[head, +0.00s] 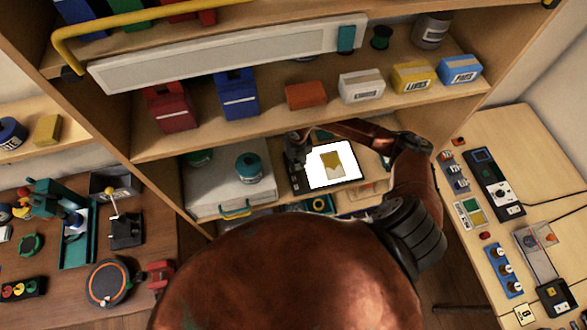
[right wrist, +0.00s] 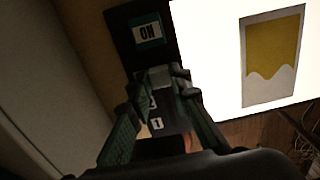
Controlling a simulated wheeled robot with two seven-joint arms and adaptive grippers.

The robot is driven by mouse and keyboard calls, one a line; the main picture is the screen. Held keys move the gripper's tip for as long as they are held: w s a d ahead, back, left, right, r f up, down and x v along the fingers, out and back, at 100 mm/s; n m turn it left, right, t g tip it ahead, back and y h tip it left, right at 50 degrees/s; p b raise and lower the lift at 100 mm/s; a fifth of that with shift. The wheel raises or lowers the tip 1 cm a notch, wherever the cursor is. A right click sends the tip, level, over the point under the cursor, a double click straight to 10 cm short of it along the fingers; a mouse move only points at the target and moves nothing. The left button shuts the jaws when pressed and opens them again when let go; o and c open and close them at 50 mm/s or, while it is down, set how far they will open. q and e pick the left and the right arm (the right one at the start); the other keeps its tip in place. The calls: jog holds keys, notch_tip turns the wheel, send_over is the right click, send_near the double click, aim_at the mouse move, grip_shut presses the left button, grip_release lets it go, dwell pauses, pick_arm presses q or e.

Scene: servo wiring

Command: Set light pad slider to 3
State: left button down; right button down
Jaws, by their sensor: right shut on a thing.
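The light pad (head: 345,176) lies on the middle shelf of the cabinet. Its panel glows white, with a yellow and grey picture on it; the panel also shows in the right wrist view (right wrist: 215,60). A dark control strip (right wrist: 183,123) runs along its left side, with an upside-down ON label and the numbers 2 and 1. My right gripper (head: 297,147) is over this strip. In the right wrist view its fingers (right wrist: 162,82) are closed around the grey slider knob (right wrist: 158,74), between the ON label and the 2. Any 3 mark is hidden. My left gripper is not in view.
A white case (head: 225,189) with a teal spool (head: 249,167) lies left of the pad. Boxes, including an orange one (head: 306,94), stand on the shelf above. Side tables with devices flank the cabinet. My right arm covers the lower middle.

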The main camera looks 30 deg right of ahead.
aim_at(297, 165)
jog(key=c, duration=2.2)
grip_release()
jog(key=shift+w+d, duration=0.1)
jog(key=shift+w, duration=0.1)
jog(key=o, duration=0.4)
jog(key=shift+o, duration=0.2)
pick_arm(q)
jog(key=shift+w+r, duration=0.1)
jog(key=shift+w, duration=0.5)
pick_arm(e)
notch_tip(297, 165, up, 12)
